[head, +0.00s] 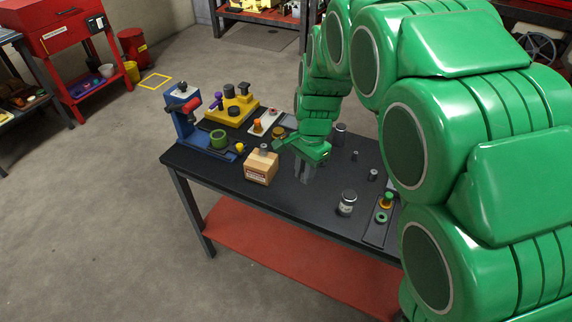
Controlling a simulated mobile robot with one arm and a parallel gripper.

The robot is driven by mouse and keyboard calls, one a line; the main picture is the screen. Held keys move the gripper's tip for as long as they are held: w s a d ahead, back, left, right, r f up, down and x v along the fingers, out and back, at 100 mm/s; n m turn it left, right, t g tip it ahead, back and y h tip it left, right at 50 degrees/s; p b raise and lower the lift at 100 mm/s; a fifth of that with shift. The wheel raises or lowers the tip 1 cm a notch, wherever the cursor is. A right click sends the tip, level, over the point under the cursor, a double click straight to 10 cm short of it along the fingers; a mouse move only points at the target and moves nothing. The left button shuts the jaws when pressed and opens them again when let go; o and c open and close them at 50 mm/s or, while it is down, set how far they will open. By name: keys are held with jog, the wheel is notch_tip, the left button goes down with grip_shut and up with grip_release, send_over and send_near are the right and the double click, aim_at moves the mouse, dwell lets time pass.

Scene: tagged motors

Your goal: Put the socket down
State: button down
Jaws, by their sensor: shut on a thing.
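My gripper (304,173) hangs at the end of my green arm over the middle of the dark workbench (322,205). Its grey fingers point down and are shut on the socket. The socket is too small and too hidden between the fingers to make out its shape, and I cannot tell whether it touches the bench top. Small grey cylinders (373,174) that look like sockets stand on the bench to the right of the gripper.
A cardboard box (260,169) with a small grey piece on top stands left of my gripper. A labelled jar (347,203) stands at front right, near a dark plate (379,228) with green rings. A blue press (187,120) and yellow fixture (231,113) fill the far left.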

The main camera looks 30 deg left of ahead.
jog(key=s+a+r+n, duration=0.2)
jog(key=s+a+r, duration=0.2)
jog(key=a+r, duration=0.3)
send_over(257, 164)
jog(key=d, duration=0.1)
jog(key=f, duration=0.9)
jog(key=shift+s+d+f, duration=0.15)
jog(key=shift+s+f, duration=0.1)
jog(key=shift+s, duration=0.1)
jog(key=shift+w+a+f, duration=0.45)
jog(key=shift+f, duration=0.2)
jog(key=shift+a+f, duration=0.1)
jog(key=shift+f, duration=0.3)
jog(key=shift+w+f, duration=0.1)
jog(key=shift+f, duration=1.2)
jog(key=shift+f, duration=0.1)
jog(key=c, duration=1)
grip_release()
